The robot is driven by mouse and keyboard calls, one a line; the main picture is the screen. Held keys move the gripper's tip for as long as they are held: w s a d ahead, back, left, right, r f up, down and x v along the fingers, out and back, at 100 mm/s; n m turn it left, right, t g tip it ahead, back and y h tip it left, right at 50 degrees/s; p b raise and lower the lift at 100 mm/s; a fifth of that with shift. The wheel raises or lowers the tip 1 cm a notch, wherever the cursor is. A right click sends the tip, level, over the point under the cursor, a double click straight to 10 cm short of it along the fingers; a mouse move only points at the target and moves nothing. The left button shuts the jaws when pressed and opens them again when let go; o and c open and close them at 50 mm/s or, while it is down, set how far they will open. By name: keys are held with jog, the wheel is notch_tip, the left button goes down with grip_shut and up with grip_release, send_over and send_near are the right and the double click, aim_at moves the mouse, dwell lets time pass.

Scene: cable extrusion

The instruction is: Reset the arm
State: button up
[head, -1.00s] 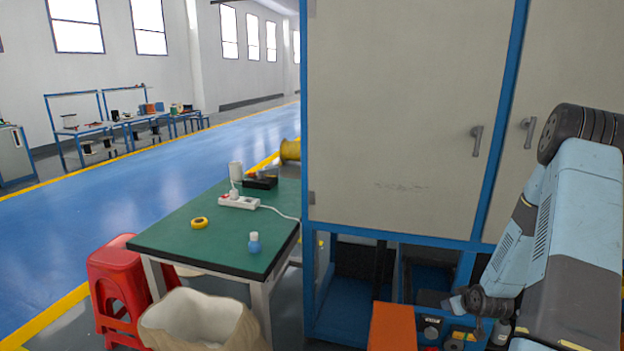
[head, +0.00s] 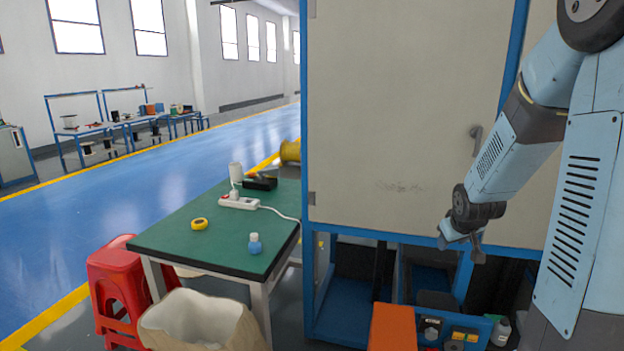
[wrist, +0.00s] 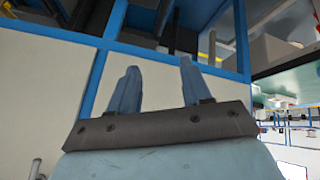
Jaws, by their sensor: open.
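My gripper (head: 462,238) is at the right in the head view, in front of the lower part of the big cream cabinet (head: 400,110) with blue frame. In the wrist view my gripper (wrist: 158,85) shows two blue fingers spread apart with nothing between them. Its jaws are open and empty. My arm bends down from the upper right, apart from the table. The fingertips are small and partly unclear in the head view.
A green-topped table (head: 180,235) bears a power strip (head: 239,203), yellow tape (head: 199,224) and a small blue bottle (head: 254,244). A red stool (head: 110,275) and a pale bin (head: 190,318) stand in front. An orange box (head: 392,326) is below my gripper. Blue floor at left is clear.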

jog(key=s+a+r, duration=0.4)
jog(key=s+r, duration=0.1)
jog(key=s, duration=0.4)
jog(key=s+a+r+m+g+y, duration=0.1)
jog(key=s+a+r, duration=0.4)
jog(key=s, duration=0.3)
jog(key=s+a+r+m, duration=0.1)
jog(key=s+a+r, duration=0.3)
jog(key=s+r, duration=0.3)
jog(key=s, duration=0.2)
jog(key=shift+s+a+y, duration=0.2)
jog(key=shift+s+y, duration=0.15)
jog(key=shift+y, duration=0.05)
